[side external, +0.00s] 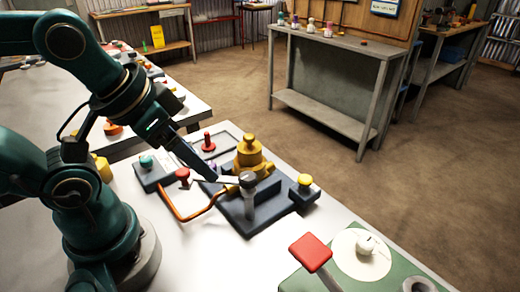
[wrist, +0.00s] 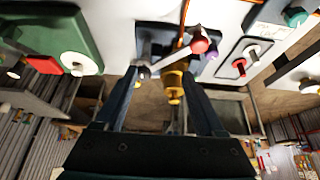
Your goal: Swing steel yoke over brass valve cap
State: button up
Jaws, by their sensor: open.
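The brass valve cap (side external: 250,153) stands upright on a dark base plate (side external: 238,215); it also shows in the wrist view (wrist: 174,82). The steel yoke (side external: 227,181) is a pale bar with a red knob (side external: 183,175) at its left end and a grey post (side external: 249,197) at its right end. In the wrist view the yoke (wrist: 172,58) lies beside the cap, not over it. My gripper (side external: 212,177) is open, its fingers reaching down close to the bar. In the wrist view my gripper (wrist: 160,75) shows nothing held; contact with the bar cannot be told.
An orange bent tube (side external: 180,213) curves in front of the plate. A teal-knobbed block (side external: 150,172) and a tray with a red knob (side external: 208,143) stand left and behind. A yellow knob (side external: 305,182) stands right. A green mat (side external: 375,275) lies at front right.

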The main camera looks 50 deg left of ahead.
aim_at(182, 171)
jog(key=a+n+g, duration=0.1)
jog(key=n, duration=0.4)
jog(key=a+n+g, duration=0.1)
jog(key=n+g, duration=0.1)
jog(key=n, duration=0.4)
jog(key=s+a+r+n+g, duration=0.1)
jog(key=n+g, duration=0.1)
jog(key=n, duration=0.4)
jog(key=shift+a, duration=0.4)
jog(key=shift+w+a+n, duration=0.15)
jog(key=shift+a+n, duration=0.25)
jog(key=shift+a+f+g, duration=0.2)
jog(key=shift+f+g, duration=0.1)
jog(key=shift+f, duration=2.4)
grip_shut()
jog(key=shift+w, duration=0.1)
